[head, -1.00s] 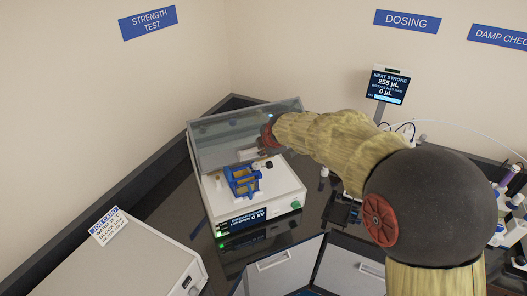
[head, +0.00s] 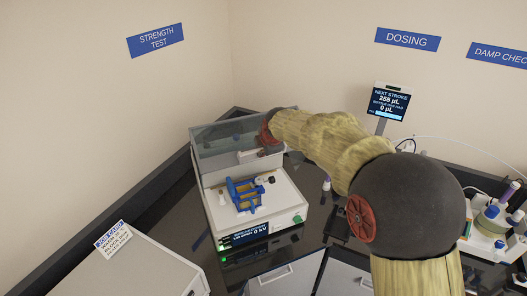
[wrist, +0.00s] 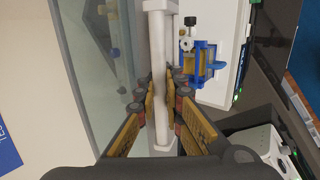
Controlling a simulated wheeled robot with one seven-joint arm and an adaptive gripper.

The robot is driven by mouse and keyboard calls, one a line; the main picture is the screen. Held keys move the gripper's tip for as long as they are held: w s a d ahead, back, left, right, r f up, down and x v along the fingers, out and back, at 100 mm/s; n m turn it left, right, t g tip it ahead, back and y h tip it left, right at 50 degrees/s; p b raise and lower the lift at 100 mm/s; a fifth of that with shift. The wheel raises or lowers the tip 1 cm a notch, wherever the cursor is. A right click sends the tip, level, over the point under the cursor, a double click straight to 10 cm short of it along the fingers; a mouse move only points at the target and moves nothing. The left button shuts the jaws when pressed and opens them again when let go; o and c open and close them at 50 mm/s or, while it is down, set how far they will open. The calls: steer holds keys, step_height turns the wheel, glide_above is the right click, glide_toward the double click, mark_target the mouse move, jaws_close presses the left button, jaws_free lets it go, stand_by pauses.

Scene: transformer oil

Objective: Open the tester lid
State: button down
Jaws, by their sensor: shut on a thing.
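The strength tester is a white box (head: 284,209) in the head view, with a lit display on its front. Its clear grey lid (head: 215,142) stands raised, nearly upright at the back. The lid also shows as a glassy panel in the wrist view (wrist: 85,45). My gripper (wrist: 160,85) is shut on the lid's white bar handle (wrist: 160,125), with fingers on both sides of it. In the head view, the gripper is at the lid's right part, partly hidden by my wrist. A blue frame with a yellowish cell (head: 246,195) sits on the tester's top; it also shows in the wrist view (wrist: 196,62).
A grey-white box with a job card (head: 113,238) stands at front left. A dosing screen (head: 389,103) and bench equipment (head: 492,225) are at the right. Walls close in behind the lid.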

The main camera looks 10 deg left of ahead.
steer(key=shift+r, duration=0.25)
steer(key=c, duration=2.3)
jaws_free()
steer(key=shift+o, duration=0.5)
steer(key=shift+s+d, duration=0.1)
steer(key=shift+s, duration=0.1)
steer(key=shift+w, duration=0.1)
steer(key=shift+f, duration=0.1)
steer(key=v, duration=1.2)
